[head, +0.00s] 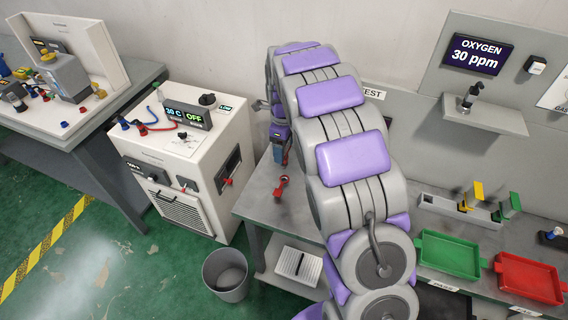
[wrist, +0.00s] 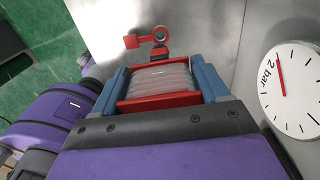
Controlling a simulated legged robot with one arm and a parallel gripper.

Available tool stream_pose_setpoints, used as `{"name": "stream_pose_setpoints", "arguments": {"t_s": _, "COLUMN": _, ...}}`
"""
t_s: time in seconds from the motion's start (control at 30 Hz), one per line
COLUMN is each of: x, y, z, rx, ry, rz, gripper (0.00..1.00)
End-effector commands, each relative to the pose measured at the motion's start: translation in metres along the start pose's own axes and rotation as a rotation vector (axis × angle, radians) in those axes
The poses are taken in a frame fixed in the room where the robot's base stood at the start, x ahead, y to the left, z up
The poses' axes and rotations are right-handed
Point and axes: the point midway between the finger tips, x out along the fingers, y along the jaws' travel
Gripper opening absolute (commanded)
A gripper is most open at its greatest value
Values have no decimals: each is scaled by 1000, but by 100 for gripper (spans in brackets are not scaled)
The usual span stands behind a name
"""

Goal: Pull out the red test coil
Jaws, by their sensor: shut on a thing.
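The red test coil (wrist: 160,82) has red end plates and a pale, ribbed middle. It lies between the two blue fingers of my gripper (wrist: 165,85) in the wrist view, and the fingers press on its sides. In the head view my gripper (head: 281,150) is low over the left part of the grey bench, partly behind my purple and grey arm. The coil is hidden there. I cannot tell whether the coil touches anything below it.
A red fitting with a ring and a flat tab (wrist: 153,38) stands just beyond the coil; a red piece also shows on the bench (head: 282,186). A round 2 bar gauge (wrist: 292,88) is at right. A white chiller (head: 190,150), a bin (head: 227,274), green tray (head: 449,254) and red tray (head: 528,278) stand around.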

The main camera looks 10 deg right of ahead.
Motion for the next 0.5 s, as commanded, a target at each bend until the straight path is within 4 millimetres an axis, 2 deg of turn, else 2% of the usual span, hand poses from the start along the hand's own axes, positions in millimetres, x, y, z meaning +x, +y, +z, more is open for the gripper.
{"name": "stream_pose_setpoints", "arguments": {"t_s": 0.5, "x": -20, "y": 0, "z": 0, "rx": 0, "ry": 0, "rz": 1, "gripper": 35}}
